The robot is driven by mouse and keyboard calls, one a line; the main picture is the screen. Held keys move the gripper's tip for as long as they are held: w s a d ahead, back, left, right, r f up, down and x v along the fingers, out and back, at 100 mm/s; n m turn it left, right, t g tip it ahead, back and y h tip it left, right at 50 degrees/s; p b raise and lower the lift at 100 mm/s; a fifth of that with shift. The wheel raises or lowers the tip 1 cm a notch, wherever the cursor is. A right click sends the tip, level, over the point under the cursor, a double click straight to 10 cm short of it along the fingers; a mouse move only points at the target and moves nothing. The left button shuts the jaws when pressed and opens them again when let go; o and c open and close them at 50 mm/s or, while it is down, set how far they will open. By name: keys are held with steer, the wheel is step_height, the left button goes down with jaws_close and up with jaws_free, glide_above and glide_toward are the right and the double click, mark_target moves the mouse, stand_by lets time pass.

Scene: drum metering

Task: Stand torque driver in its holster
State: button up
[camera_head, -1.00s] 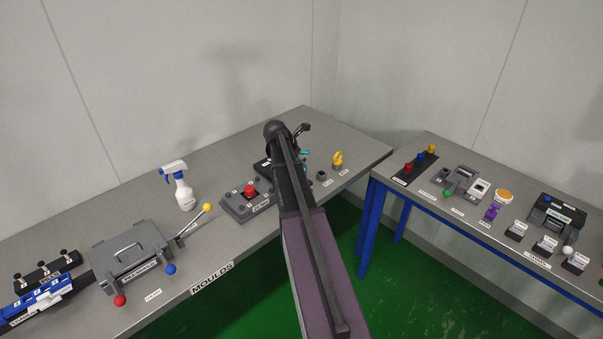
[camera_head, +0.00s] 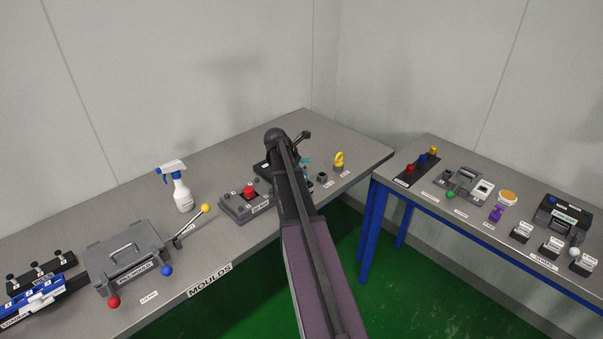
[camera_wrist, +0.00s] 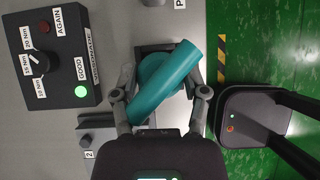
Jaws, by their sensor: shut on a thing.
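The teal torque driver (camera_wrist: 170,78) is between the fingers of my gripper (camera_wrist: 163,82) in the wrist view. The gripper is shut on it. The driver lies slanted across that picture, its thick end toward the upper right. A dark square piece (camera_wrist: 143,52) shows partly behind the driver; I cannot tell whether it is the holster or whether the driver touches it. In the head view my arm hides most of the gripper, and only a bit of teal (camera_head: 306,161) shows beside it.
A black box (camera_wrist: 45,60) with a dial, a lit green GOOD lamp and a dark AGAIN lamp stands left in the wrist view. A small grey block (camera_wrist: 97,140) is below it. A yellow ring (camera_head: 339,160) stands near the bench's right end. A spray bottle (camera_head: 180,188) stands further left.

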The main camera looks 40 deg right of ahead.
steer(key=shift+f, duration=0.45)
steer(key=shift+f, duration=0.1)
steer(key=o, duration=1.3)
steer(key=shift+b, duration=0.3)
steer(key=shift+c, duration=0.2)
steer(key=shift+p+v, duration=1.05)
steer(key=shift+v, duration=0.1)
steer(key=p+v, duration=0.8)
steer(key=v, duration=0.2)
steer(key=shift+d, duration=0.1)
steer(key=shift+s, duration=0.1)
